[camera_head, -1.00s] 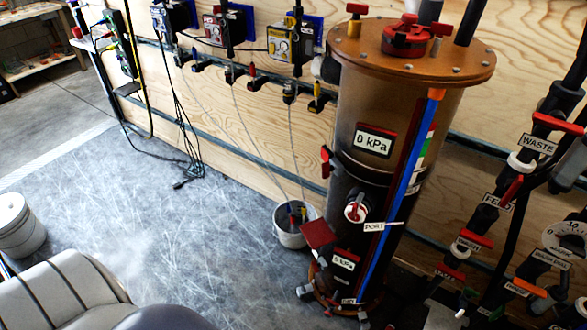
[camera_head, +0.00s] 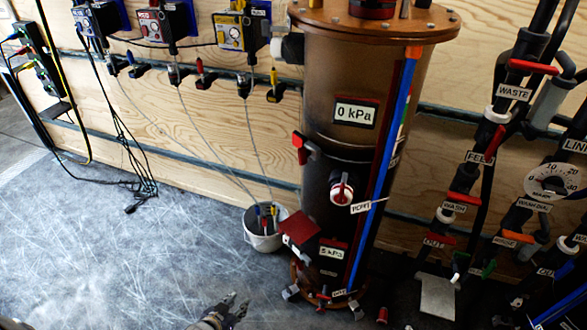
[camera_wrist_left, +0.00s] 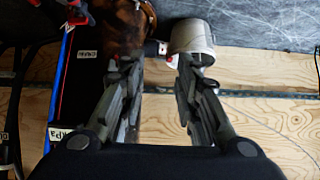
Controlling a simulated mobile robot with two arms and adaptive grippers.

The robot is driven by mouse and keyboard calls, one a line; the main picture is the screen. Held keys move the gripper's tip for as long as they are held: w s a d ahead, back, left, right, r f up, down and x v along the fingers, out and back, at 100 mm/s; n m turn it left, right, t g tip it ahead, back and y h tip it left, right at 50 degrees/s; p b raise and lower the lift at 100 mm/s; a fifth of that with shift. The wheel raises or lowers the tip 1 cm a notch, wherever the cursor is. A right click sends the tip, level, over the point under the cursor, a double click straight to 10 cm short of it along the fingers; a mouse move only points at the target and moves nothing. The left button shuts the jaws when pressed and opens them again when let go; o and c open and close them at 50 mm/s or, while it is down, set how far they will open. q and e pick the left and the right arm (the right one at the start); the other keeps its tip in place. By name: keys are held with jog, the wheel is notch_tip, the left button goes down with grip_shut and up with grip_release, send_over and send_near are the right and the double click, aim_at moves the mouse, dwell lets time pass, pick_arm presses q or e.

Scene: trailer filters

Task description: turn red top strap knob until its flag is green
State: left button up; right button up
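The tall bronze filter column (camera_head: 330,70) stands right of centre in the head view. A red handle (camera_head: 301,148) sticks out of its left side, and a red and white knob (camera_head: 341,188) sits on its front. A red square plate (camera_head: 300,231) shows lower on its left. I cannot tell which of these is the top strap knob or its flag; no green flag is clear. My left gripper (camera_head: 226,309) is low in front of the column, apart from it. In the left wrist view its fingers (camera_wrist_left: 160,60) are spread and empty. My right gripper is out of view.
A white bucket (camera_head: 264,240) stands left of the column; it also shows in the left wrist view (camera_wrist_left: 192,35). Valves and pipes with red handles (camera_head: 464,198) crowd the right. Pump boxes (camera_head: 237,32) hang on the wooden wall.

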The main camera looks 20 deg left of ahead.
pick_arm(q)
jog(key=w+r+t+h+b, duration=0.1)
jog(key=w+r+t+b, duration=0.25)
jog(key=w+r, duration=0.5)
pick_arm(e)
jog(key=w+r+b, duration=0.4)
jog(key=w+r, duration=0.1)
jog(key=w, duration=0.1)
pick_arm(q)
jog(key=m+t+h+b, duration=0.3)
jog(key=t+h+b, duration=0.4)
jog(key=h, duration=0.2)
send_near(299, 159)
jog(key=x, duration=0.9)
jog(key=shift+w+d+r, duration=0.1)
jog(key=shift+w+r, duration=0.05)
jog(key=shift+r, duration=0.05)
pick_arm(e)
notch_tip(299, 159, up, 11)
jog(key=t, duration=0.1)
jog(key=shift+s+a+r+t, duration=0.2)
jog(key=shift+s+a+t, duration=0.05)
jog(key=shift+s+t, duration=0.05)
pick_arm(q)
jog(key=shift+c, duration=0.6)
grip_shut()
